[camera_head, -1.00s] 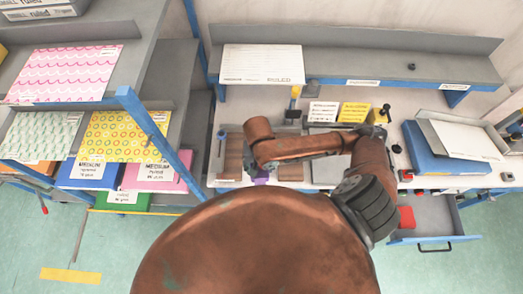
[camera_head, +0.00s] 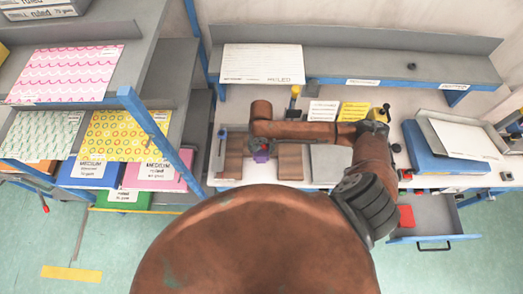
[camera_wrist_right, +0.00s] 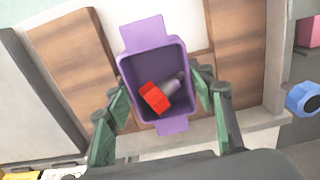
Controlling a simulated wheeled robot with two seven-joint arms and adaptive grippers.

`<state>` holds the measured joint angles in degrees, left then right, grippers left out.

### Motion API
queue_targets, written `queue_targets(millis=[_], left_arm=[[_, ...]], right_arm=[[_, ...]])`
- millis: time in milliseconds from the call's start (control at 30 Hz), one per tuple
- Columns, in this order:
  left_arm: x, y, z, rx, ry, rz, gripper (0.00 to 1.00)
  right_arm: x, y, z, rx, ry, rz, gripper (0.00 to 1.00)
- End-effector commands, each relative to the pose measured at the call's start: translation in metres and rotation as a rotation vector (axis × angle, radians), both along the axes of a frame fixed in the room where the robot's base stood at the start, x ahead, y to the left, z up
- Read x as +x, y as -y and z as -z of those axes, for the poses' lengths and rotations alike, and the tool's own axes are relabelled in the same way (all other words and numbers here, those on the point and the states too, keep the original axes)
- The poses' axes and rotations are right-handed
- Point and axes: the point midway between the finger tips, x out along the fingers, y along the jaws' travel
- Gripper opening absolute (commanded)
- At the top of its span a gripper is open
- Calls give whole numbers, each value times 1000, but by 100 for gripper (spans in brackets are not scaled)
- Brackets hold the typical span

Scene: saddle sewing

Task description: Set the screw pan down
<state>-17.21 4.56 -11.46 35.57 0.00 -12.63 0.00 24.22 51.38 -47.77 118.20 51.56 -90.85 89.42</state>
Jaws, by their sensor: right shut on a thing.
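The screw pan is a small purple open box with a tab at each end; in the right wrist view the pan (camera_wrist_right: 178,48) holds a red piece (camera_wrist_right: 155,97) and a greyish piece beside it. My right gripper (camera_wrist_right: 161,95) has its green fingers pressed on the pan's two sides. In the head view the pan (camera_head: 262,157) shows as a purple patch below my right gripper (camera_head: 261,150), over the bench between brown boards. I cannot tell whether its underside touches the bench. My left gripper is not in view.
Brown wooden boards (camera_head: 290,162) lie on the bench, with a grey plate (camera_head: 331,165) to their right. A yellow-topped tool (camera_head: 294,98) and a blue-topped post (camera_head: 222,135) stand nearby. A blue tray (camera_head: 430,155) and an open drawer (camera_head: 432,222) are at the right.

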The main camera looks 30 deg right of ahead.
Motion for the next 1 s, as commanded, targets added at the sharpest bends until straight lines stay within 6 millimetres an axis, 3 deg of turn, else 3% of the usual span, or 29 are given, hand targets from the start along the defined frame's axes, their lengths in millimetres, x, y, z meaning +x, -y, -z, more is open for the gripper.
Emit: queue_targets(millis=[367, 733, 767, 1000], left_arm=[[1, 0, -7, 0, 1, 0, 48], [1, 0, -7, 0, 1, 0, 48], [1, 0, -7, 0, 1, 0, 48], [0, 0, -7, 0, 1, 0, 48]], right_arm=[[7, 5, 37, -2, 1, 0, 25], [6, 4, 41, -1, 1, 0, 25], [6, 4, 42, -1, 2, -1, 51], [7, 5, 42, -2, 1, -1, 67]])
